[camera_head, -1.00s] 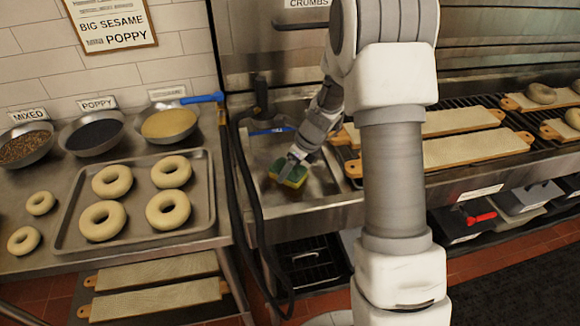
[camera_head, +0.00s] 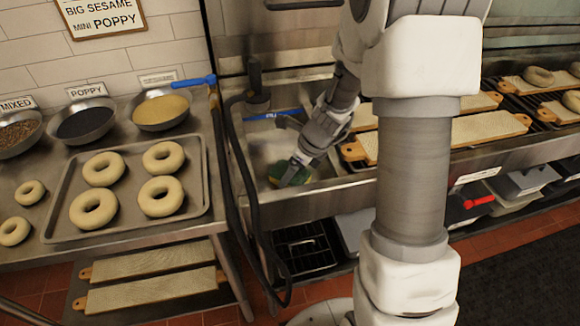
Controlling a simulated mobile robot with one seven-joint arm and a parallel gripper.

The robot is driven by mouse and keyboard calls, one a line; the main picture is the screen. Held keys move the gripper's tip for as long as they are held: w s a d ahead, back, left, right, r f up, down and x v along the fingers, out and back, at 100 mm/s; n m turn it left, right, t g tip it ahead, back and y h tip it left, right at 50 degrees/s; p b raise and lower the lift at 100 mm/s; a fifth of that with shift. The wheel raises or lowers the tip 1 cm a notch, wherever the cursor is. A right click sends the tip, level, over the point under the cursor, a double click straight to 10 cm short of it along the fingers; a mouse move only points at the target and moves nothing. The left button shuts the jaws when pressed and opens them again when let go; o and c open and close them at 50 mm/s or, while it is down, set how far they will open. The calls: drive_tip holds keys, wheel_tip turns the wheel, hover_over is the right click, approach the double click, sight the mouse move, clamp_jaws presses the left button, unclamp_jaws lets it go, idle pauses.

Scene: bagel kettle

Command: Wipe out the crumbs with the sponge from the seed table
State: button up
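The sponge (camera_head: 279,172), green on top with yellow below, is in the steel sink basin in the middle. My gripper (camera_head: 291,176) is at the sponge and appears shut on it, though the far finger is hidden. The seed table (camera_head: 190,226) is the steel counter at the left. It bears a tray (camera_head: 207,204) with several bagels and bowls of mixed seeds (camera_head: 18,131), poppy (camera_head: 85,122) and sesame (camera_head: 160,109). Crumbs on its surface are too small to tell.
A black hose (camera_head: 232,180) hangs between the seed table and the sink (camera_head: 325,195). A blue-handled tool (camera_head: 196,82) lies at the sesame bowl. Bagel boards (camera_head: 490,128) lie right of the sink, and more boards (camera_head: 150,293) rest below the seed table.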

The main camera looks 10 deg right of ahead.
drive_tip(key=shift+s+a+f+b, duration=0.15)
drive_tip(key=shift+s+b, duration=0.3)
drive_tip(key=shift+s, duration=1.85)
drive_tip(key=shift+c, duration=0.2)
drive_tip(key=shift+w+p, duration=0.1)
drive_tip(key=shift+p, duration=0.25)
drive_tip(key=shift+w+r+p, duration=0.4)
drive_tip(key=shift+w+p, duration=0.2)
drive_tip(key=shift+w, duration=0.2)
drive_tip(key=shift+o, duration=0.2)
drive_tip(key=shift+w+p, duration=1)
drive_tip(key=shift+w, duration=1.4)
drive_tip(key=shift+w+f+p, duration=0.15)
drive_tip(key=shift+w+p, duration=0.5)
drive_tip(key=shift+w, duration=0.65)
drive_tip(key=shift+w+f+p, duration=0.1)
drive_tip(key=shift+w+p, duration=0.55)
drive_tip(key=shift+w, duration=0.65)
drive_tip(key=shift+r, duration=0.1)
